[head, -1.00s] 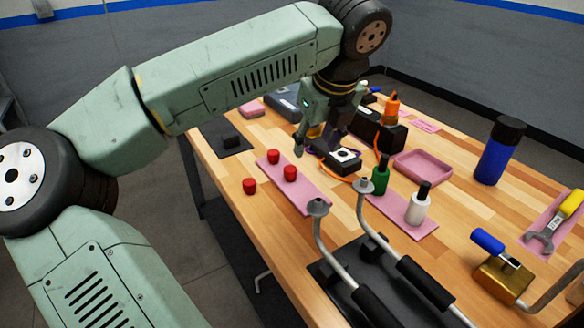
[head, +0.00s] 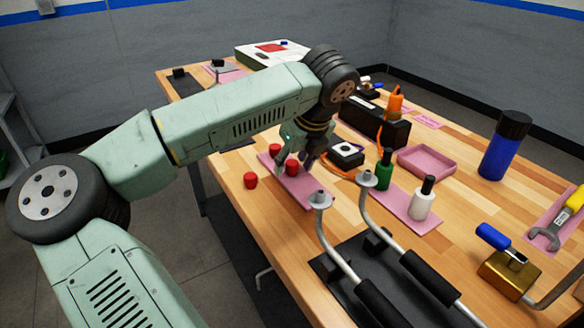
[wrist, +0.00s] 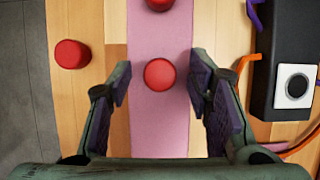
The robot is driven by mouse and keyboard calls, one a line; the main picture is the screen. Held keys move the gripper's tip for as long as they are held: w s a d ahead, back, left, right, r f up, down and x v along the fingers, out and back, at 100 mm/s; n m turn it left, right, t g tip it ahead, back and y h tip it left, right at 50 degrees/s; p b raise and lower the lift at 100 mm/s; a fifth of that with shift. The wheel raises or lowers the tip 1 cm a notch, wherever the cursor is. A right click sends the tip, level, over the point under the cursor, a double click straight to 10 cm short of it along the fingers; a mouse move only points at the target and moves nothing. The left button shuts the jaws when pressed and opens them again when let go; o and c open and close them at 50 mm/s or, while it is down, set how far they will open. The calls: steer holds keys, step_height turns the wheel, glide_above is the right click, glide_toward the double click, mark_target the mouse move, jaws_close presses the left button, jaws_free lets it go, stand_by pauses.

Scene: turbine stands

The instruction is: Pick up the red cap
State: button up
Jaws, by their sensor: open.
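Three red caps are in view. One red cap (wrist: 160,74) stands on the pink mat (wrist: 160,125) in the wrist view, centred between my finger pads with clear gaps on both sides. It appears to be the cap (head: 292,167) just below my gripper (head: 299,157) in the head view. A second red cap (head: 276,152) is on the same mat, partly cut off at the top of the wrist view (wrist: 159,4). A third red cap (head: 250,180) stands on bare wood left of the mat.
A black box (wrist: 282,75) with a white-faced button and orange cable is right of the mat. Two bent metal tubes (head: 340,245) stand at the front. Green (head: 381,172) and white (head: 422,202) bottles and a pink tray (head: 427,160) are farther right.

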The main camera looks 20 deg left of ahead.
mark_target(294, 164)
steer(key=shift+c, duration=0.5)
steer(key=c, duration=0.8)
steer(key=shift+r, duration=0.15)
step_height(294, 164, up, 10)
steer(key=b, duration=0.2)
steer(key=shift+o, duration=0.9)
jaws_close()
